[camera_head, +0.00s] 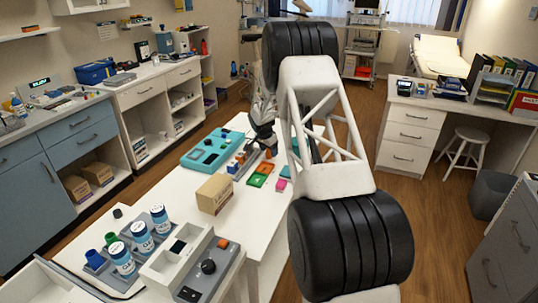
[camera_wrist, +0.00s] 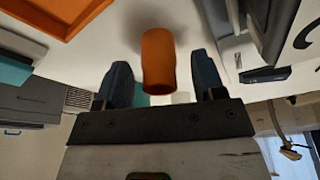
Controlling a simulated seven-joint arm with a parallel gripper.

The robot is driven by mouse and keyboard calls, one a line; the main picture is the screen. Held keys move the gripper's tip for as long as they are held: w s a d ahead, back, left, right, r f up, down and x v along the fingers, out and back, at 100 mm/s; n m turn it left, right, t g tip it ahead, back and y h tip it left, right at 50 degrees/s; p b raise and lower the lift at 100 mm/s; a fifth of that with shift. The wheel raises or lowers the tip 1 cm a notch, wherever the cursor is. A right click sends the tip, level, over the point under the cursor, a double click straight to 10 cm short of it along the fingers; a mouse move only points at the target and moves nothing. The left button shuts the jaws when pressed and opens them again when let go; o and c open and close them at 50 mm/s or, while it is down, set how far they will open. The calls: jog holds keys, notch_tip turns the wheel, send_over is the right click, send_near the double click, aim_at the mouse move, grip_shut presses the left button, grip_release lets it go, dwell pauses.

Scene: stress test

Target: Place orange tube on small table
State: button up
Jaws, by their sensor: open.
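The orange tube (camera_wrist: 158,58) stands out between the two dark fingers of my gripper (camera_wrist: 161,72) in the wrist view. The fingers are apart, with a gap showing on each side of the tube. In the head view my gripper (camera_head: 263,137) is low over the far part of a white table (camera_head: 190,177), and a small orange piece (camera_head: 268,153), likely the tube, shows just below it. My arm hides part of this table. I cannot tell which white surface is the small table.
A cardboard box (camera_head: 214,194) and several labelled bottles (camera_head: 142,236) stand nearer. A white stool (camera_head: 468,137) is at the right.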

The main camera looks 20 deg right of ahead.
jog(key=shift+x, duration=0.75)
jog(key=c, duration=1)
jog(key=shift+r, duration=0.7)
notch_tip(320, 180, up, 2)
jog(key=shift+r, duration=0.1)
jog(key=s+a, duration=0.1)
jog(key=s, duration=0.4)
jog(key=s+a+r, duration=0.1)
jog(key=s, duration=0.4)
jog(key=s+a, duration=0.2)
jog(key=s, duration=0.3)
jog(key=shift+s+a+r, duration=0.1)
jog(key=shift+s+r, duration=0.05)
jog(key=shift+s, duration=0.1)
